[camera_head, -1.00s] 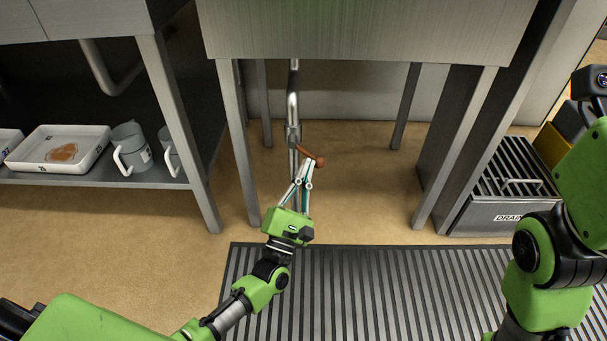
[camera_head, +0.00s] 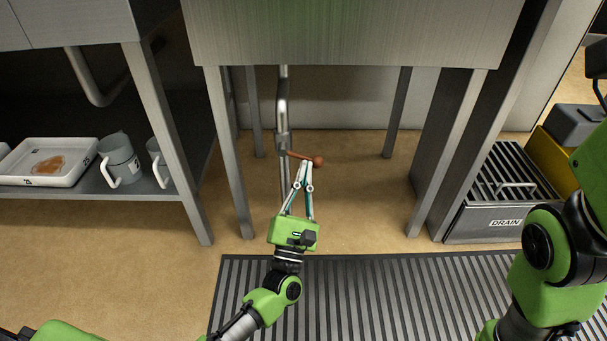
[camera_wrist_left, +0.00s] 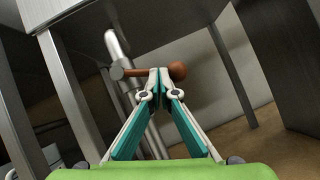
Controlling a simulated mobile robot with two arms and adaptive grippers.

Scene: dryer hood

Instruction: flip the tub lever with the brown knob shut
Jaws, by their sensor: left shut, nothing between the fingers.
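The tub lever (camera_head: 299,155) is a brown bar that sticks out to the right from the grey drain pipe (camera_head: 282,110) under the metal tub (camera_head: 350,35). It ends in a round brown knob (camera_head: 318,161). My left gripper (camera_head: 304,163) is shut and empty, with its tips at the lever just left of the knob. In the left wrist view the shut tips (camera_wrist_left: 158,72) overlap the bar (camera_wrist_left: 130,72), with the knob (camera_wrist_left: 178,71) just to their right. I cannot tell whether they touch. My right arm is at the right edge; its fingers are out of view.
Metal legs (camera_head: 230,160) flank the pipe. A shelf at left holds a white tray (camera_head: 70,178) and white-handled jugs (camera_head: 120,160). A drain box (camera_head: 490,222) stands at right. A ribbed mat (camera_head: 400,285) covers the floor in front.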

